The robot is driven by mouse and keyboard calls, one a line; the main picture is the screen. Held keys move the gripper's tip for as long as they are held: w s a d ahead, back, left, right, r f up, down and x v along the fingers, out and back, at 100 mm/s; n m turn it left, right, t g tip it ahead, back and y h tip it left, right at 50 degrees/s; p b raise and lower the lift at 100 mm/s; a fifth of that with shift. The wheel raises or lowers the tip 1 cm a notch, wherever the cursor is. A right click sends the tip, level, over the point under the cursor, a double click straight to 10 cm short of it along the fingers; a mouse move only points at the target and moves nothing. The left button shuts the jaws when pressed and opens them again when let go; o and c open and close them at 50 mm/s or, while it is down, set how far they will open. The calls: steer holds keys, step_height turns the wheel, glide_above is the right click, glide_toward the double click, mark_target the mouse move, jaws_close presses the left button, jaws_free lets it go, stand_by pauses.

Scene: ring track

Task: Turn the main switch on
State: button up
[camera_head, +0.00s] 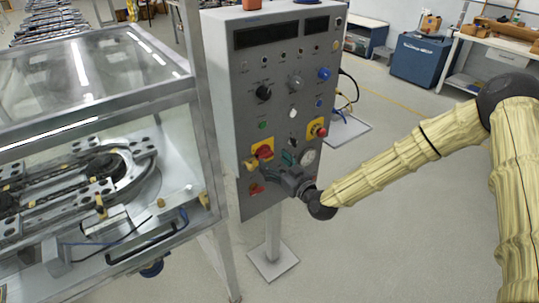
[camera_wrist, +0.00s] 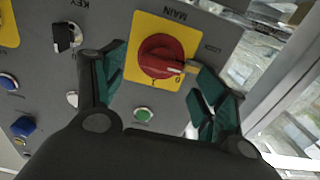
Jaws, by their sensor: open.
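The main switch is a red rotary knob on a yellow plate marked MAIN, on the grey control panel (camera_head: 225,110). The knob (camera_head: 264,152) shows just above my gripper (camera_head: 262,168) in the head view. In the wrist view the knob (camera_wrist: 158,53) lies between the green-padded fingers of my gripper (camera_wrist: 160,66). The fingers are open, one on each side of the knob. The right finger is close to the pale pointer mark on the knob; I cannot tell whether it touches. The mark points to the lower right, near a "0" on the plate.
A red button on a yellow plate (camera_head: 317,128) is right of the switch. A KEY switch (camera_wrist: 66,37) and a green button (camera_wrist: 143,115) are near my fingers. A glass-walled machine (camera_head: 95,150) stands left of the panel.

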mark_target(268, 157)
steer(key=shift+p+x, duration=0.4)
steer(key=shift+x, duration=1.4)
steer(key=c, duration=1)
